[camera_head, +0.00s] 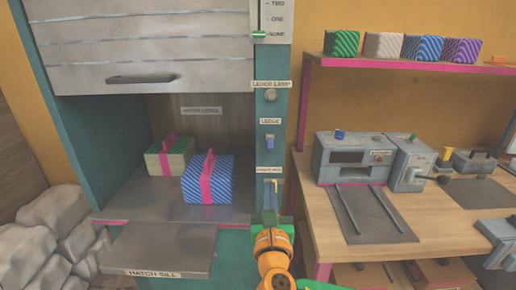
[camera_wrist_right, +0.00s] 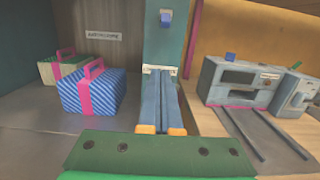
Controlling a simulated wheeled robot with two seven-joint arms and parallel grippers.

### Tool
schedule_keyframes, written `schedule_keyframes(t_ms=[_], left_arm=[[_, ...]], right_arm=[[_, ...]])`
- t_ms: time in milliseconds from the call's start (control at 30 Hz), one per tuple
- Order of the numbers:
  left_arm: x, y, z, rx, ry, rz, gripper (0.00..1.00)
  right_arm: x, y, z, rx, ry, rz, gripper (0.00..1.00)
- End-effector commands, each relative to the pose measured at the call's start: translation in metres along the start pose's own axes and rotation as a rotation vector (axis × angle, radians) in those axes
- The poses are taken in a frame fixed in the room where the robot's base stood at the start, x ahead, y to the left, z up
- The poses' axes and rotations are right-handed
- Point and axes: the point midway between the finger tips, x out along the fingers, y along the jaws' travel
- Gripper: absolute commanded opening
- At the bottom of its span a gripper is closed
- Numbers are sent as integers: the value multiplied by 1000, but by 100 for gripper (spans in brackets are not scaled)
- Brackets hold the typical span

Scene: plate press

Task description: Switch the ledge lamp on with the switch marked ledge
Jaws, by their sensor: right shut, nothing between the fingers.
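The switch marked LEDGE (camera_head: 269,142) is a small blue rocker or lever on the teal post, below its white label. It also shows in the right wrist view (camera_wrist_right: 166,18), above my fingertips. The round ledge lamp (camera_head: 270,96) sits higher on the post under its label and looks grey, with no visible glow. My right gripper (camera_head: 270,186) is shut and empty, its fingertips pointing at the post below the LEDGE switch, at a lower label (camera_head: 269,170). Whether the fingertips touch the post is unclear. They hide whatever is under that label. My left gripper is not in view.
A slider scale (camera_head: 270,20) tops the post. Left is a hatch recess with a blue striped parcel (camera_head: 209,179) and a green-topped parcel (camera_head: 168,155). Right is a wooden bench (camera_head: 450,220) with a grey machine (camera_head: 350,158), under a shelf (camera_head: 400,66) of striped boxes.

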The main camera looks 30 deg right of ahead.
Motion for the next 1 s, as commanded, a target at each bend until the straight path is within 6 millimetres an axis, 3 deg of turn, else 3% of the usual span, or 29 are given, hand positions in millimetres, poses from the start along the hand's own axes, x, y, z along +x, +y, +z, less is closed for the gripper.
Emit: schedule_keyframes(t_ms=[267,700,800,1000], left_arm=[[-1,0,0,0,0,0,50],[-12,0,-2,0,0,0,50],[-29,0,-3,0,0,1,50],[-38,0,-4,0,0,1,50]], right_arm=[[8,0,-1,1,2,1,0],[100,0,-1,4,3,-3,0],[96,0,20,7,4,3,0],[88,0,35,5,4,2,0]])
